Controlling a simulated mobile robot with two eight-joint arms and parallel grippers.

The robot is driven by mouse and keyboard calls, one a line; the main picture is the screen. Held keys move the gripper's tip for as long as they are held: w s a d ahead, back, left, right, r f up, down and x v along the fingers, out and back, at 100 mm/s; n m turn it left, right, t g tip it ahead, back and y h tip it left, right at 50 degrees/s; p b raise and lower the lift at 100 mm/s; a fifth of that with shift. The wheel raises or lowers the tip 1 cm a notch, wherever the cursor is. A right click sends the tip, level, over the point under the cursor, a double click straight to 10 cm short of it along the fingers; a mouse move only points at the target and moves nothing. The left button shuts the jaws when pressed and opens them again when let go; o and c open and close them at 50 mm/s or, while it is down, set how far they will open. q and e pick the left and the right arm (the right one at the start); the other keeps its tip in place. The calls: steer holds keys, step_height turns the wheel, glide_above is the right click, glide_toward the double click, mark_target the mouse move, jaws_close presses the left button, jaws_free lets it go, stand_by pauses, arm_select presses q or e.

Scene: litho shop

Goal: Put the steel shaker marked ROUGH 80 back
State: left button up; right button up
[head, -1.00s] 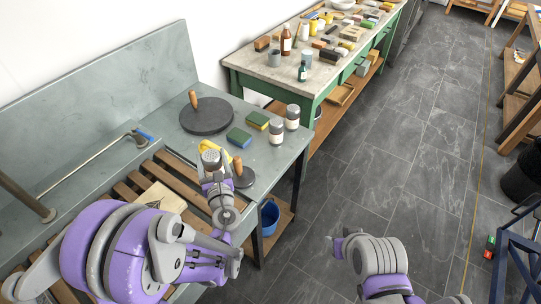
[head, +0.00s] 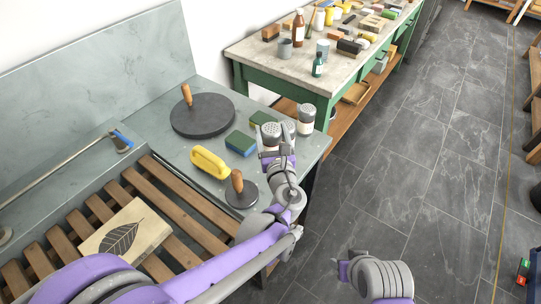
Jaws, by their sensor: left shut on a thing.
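My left gripper (head: 277,156) is shut on a steel shaker (head: 270,134) with a perforated domed top, held upright at the right end of the grey-green sink bench. Two similar shakers stand there: one (head: 289,127) just behind the held one and partly hidden by it, and one (head: 306,120) with a pale label to the right. I cannot read any marking. Whether the held shaker's base touches the bench is hidden by the gripper. My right gripper (head: 343,270) shows only in part, low over the floor, away from the bench.
Left of the shakers lie green-and-blue sponge blocks (head: 240,143), a yellow block (head: 209,163), a small dark disc with wooden knob (head: 242,195) and a large one (head: 202,117). A leaf-print stone (head: 122,237) lies on the slats. A crowded green table (head: 270,80) stands behind.

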mark_target(273, 148)
arm_select(q)
steer(key=f, duration=0.3)
steer(key=shift+s+f, duration=0.15)
steer(key=shift+s, duration=0.05)
steer(key=shift+w+f+b, duration=0.1)
steer(key=shift+f+b, duration=0.3)
steer(key=shift+f, duration=1.4)
steer(key=shift+f, duration=0.2)
steer(key=o, duration=1.5)
steer(key=shift+r, duration=0.1)
steer(key=shift+r, duration=0.25)
steer(key=s, duration=0.4)
steer(key=s+d, duration=0.1)
steer(key=s, duration=0.3)
steer(key=s+d+b, duration=0.1)
steer(key=s, duration=0.3)
steer(key=shift+f, duration=0.15)
